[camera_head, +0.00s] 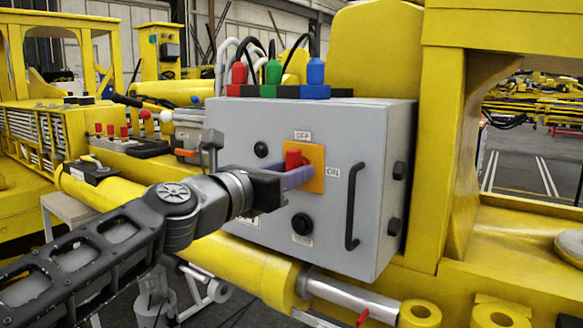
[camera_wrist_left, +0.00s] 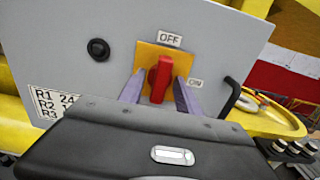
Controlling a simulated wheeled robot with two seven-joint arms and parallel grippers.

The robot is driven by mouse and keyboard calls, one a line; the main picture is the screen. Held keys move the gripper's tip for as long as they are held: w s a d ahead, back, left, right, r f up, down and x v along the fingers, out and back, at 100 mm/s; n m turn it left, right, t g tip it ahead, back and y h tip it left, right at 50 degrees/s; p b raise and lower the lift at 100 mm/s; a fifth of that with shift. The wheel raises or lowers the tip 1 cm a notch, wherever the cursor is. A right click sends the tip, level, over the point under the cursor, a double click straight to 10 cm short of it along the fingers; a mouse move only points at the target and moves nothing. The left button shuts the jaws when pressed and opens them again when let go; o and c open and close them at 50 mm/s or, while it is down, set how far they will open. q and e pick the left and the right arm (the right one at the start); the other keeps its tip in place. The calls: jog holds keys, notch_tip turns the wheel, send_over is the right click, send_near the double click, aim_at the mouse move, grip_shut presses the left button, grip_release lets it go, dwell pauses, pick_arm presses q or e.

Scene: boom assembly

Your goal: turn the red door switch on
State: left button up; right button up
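The red door switch (camera_head: 293,158) sits on an orange plate (camera_head: 317,157) on the front of a grey cabinet (camera_head: 237,134). Its handle is upright, towards the OFF label (camera_head: 302,135); the ON label (camera_head: 333,172) is to the right. My left gripper (camera_head: 297,174) is at the plate and hides the lower part of the switch. In the left wrist view, the red switch (camera_wrist_left: 159,79) shows between the two purple fingers (camera_wrist_left: 160,92). The fingers are apart, with a visible gap on each side of the handle. My right gripper is not in view.
A black door handle (camera_head: 353,207) stands out to the right of the switch. A black round knob (camera_head: 301,223) is below it. Red, green and blue connectors (camera_head: 273,72) with cables top the cabinet. A yellow cylinder (camera_head: 245,268) runs below the cabinet.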

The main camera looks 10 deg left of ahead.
pick_arm(q)
jog(key=shift+w+d, duration=0.15)
jog(key=shift+w, duration=0.15)
grip_shut()
dwell(0.3)
